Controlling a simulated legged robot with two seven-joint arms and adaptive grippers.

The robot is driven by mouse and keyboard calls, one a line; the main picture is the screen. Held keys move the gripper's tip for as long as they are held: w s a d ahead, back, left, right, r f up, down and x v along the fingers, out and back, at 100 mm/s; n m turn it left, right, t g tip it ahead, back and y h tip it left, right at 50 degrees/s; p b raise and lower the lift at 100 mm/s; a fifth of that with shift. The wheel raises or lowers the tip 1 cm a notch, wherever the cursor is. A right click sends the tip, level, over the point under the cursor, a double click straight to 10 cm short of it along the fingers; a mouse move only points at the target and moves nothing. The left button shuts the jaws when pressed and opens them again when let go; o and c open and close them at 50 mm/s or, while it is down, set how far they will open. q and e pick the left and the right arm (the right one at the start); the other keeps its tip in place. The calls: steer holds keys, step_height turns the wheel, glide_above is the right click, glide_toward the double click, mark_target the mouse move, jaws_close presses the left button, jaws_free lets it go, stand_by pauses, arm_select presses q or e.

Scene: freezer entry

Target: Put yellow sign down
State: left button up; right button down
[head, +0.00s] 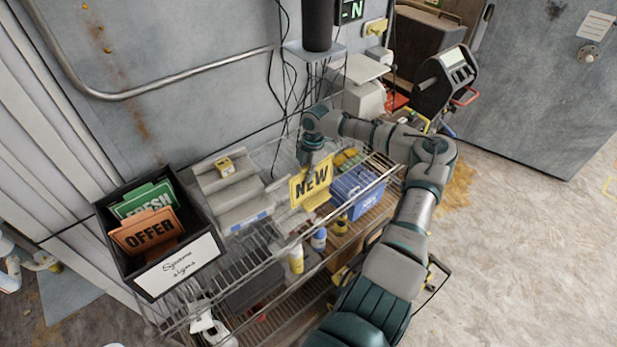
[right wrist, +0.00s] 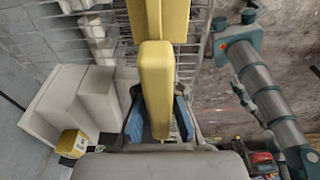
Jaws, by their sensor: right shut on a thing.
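The yellow sign (head: 311,184) reads "NEW" and stands roughly upright, facing the head camera. My right gripper (head: 314,160) is above and behind it and shut on it. In the right wrist view, the yellow sign (right wrist: 155,75) lies between the blue fingertips of the right gripper (right wrist: 158,118). The sign is over the wire shelf (head: 262,262), just left of a blue basket (head: 357,196). I cannot tell whether its lower edge touches the shelf. My left gripper is not in view.
A black bin labelled "Spare signs" (head: 181,266) stands at the left, with an orange "OFFER" sign (head: 147,234) and a green "FRESH" sign (head: 146,202). A light grey stepped holder (head: 240,199) is between bin and yellow sign. Bottles (head: 297,259) stand on a lower shelf.

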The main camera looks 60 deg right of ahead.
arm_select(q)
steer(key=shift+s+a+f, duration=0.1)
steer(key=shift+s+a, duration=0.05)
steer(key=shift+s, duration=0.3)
arm_select(e)
steer(key=shift+a+f, duration=0.15)
steer(key=shift+f, duration=0.65)
steer(key=c, duration=1.3)
jaws_free()
steer(key=shift+f, duration=0.1)
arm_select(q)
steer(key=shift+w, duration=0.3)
arm_select(e)
steer(key=shift+d, duration=0.2)
steer(key=r, duration=0.4)
steer(key=d+r, duration=0.1)
steer(key=r, duration=0.7)
steer(key=shift+s+d, duration=0.25)
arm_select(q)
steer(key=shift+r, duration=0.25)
